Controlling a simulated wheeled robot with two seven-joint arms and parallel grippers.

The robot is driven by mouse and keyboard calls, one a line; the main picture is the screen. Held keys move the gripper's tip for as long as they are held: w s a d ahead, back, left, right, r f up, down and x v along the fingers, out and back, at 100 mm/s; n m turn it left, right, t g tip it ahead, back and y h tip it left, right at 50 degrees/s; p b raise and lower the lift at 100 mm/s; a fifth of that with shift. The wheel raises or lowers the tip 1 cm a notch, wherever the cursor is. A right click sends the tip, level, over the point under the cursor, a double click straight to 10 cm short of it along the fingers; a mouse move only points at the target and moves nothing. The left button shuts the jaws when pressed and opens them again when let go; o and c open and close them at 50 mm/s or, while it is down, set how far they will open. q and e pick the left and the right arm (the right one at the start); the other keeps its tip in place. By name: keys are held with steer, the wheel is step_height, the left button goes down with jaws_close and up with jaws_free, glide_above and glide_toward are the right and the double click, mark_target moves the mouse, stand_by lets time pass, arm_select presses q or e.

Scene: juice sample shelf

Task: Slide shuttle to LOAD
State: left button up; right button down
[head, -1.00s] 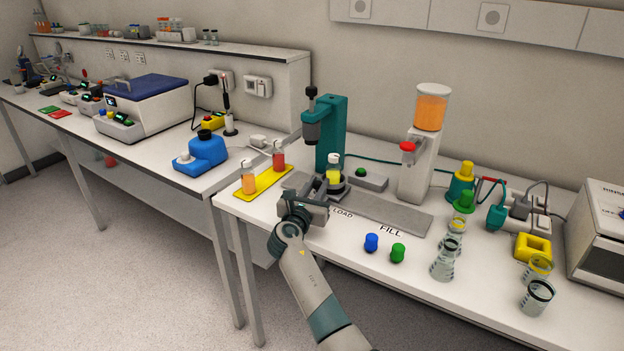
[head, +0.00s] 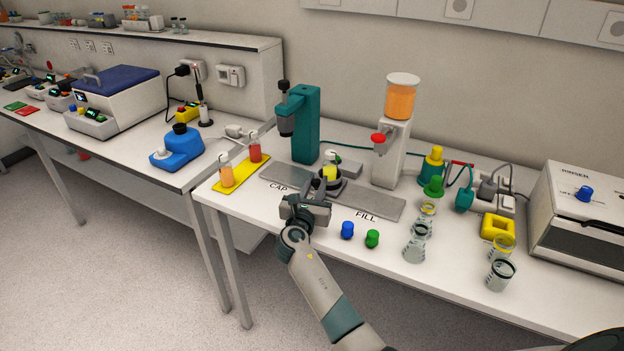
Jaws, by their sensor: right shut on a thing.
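The shuttle (head: 330,188) is a dark round holder on the grey flat track (head: 375,204), carrying a small vessel with yellow in it (head: 330,173). It stands right of the teal press (head: 306,125) and left of the orange-filled dispenser (head: 391,150). The CAP lettering shows at the track's left and FILL at its right; the LOAD lettering is hidden behind my right gripper. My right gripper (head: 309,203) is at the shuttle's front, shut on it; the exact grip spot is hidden. My left gripper is not in view.
A yellow tray (head: 243,178) with orange and red bottles stands at the left. A blue cap (head: 347,230) and a green cap (head: 372,239) stand in front of the track. Glass flasks (head: 415,246) and a yellow block (head: 498,227) are to the right.

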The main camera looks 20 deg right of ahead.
steer(key=c, duration=1.5)
jaws_free()
steer(key=shift+c, duration=0.2)
steer(key=b+v, duration=0.3)
steer(key=v, duration=1.4)
steer(key=shift+s+a, duration=0.1)
steer(key=shift+s, duration=0.05)
